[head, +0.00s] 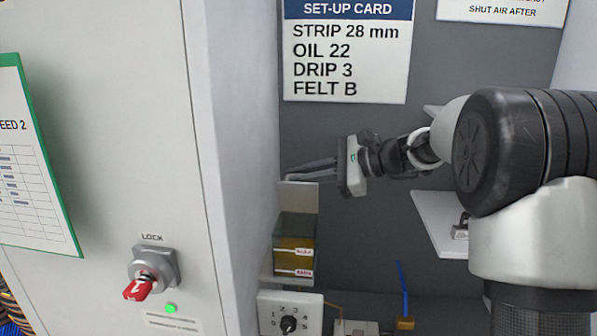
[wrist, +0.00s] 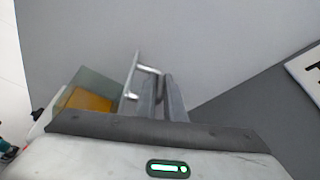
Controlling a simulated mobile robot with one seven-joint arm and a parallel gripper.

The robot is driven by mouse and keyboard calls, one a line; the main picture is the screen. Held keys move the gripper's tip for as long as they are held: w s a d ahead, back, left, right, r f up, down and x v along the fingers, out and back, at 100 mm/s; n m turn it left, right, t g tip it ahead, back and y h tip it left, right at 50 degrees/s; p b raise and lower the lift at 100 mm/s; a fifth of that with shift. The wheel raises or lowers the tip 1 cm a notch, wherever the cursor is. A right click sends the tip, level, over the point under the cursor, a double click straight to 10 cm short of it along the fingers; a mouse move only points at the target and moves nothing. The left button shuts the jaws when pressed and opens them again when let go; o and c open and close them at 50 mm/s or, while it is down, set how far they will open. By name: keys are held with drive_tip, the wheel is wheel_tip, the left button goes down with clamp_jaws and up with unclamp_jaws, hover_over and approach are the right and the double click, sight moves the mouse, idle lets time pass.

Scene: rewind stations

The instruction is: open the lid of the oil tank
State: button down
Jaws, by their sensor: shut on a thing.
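The oil tank (head: 294,262) sits on a small shelf beside the white cabinet, with clear walls and amber oil in its lower part. Its lid (head: 299,195) stands upright above the tank, and the tank's top looks open. In the wrist view the tank (wrist: 90,98) is at the lower left and the lid (wrist: 130,80) shows nearly edge-on, with a bent metal handle (wrist: 149,69). My gripper (head: 290,174) reaches in from the right, just above the tank. In the wrist view its fingers (wrist: 160,82) are shut on the handle; the exact contact is partly hidden.
The white cabinet (head: 228,150) stands close at the left, with a red lock key (head: 140,287) on its front. A numbered dial (head: 289,324) is below the tank. A white shelf (head: 437,222) is at the right. A set-up card (head: 347,60) hangs above.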

drive_tip(key=shift+w+f+m+g, duration=0.25)
drive_tip(key=shift+w+m+g, duration=0.35)
drive_tip(key=shift+w+m, duration=0.2)
drive_tip(key=c, duration=1.8)
unclamp_jaws()
drive_tip(key=shift+c, duration=0.2)
wheel_tip(320, 180, up, 10)
